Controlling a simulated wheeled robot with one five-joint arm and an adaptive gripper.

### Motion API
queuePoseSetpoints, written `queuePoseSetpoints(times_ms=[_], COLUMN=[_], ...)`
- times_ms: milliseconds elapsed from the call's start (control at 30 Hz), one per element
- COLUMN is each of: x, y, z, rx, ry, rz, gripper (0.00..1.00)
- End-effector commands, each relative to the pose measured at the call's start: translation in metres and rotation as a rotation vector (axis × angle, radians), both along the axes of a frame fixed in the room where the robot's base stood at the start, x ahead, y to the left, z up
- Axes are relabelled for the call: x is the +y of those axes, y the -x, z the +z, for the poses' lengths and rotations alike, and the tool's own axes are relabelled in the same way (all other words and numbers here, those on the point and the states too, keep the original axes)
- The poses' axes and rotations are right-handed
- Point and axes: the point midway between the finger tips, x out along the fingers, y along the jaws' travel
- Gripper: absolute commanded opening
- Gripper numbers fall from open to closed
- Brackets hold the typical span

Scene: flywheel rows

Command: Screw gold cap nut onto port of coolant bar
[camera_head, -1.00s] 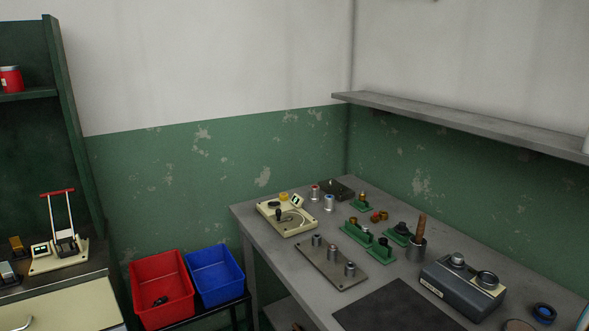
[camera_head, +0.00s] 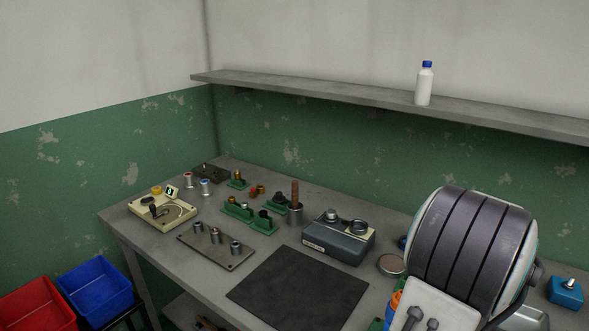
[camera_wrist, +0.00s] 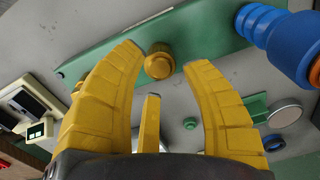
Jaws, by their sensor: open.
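In the wrist view my gripper (camera_wrist: 164,62) is open, its yellow fingers spread. A round gold cap nut (camera_wrist: 159,66) shows between the fingertips, apart from both as far as I can tell. It overlaps the lower edge of a long green bar (camera_wrist: 215,38), apparently the coolant bar; I cannot tell whether it is seated on it. A blue fitting with an orange part (camera_wrist: 275,35) stands at the bar's right end. In the head view my arm hides the gripper and most of this area; only a bit of orange and blue (camera_head: 395,302) shows beside it.
On the bench stand a grey-blue device (camera_head: 338,243), a metal plate with several posts (camera_head: 216,249), and small green holders (camera_head: 238,211). A dark mat (camera_head: 298,290) lies clear at the front. A white bottle (camera_head: 424,86) stands on the wall shelf (camera_head: 330,97).

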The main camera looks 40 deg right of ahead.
Motion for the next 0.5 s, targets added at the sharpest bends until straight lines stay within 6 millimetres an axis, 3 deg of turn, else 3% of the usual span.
queuePoseSetpoints(times_ms=[500], x=[0.0], y=[0.0], z=[0.0001], rx=[0.0], ry=[0.0], rz=[0.382], gripper=[0.42])
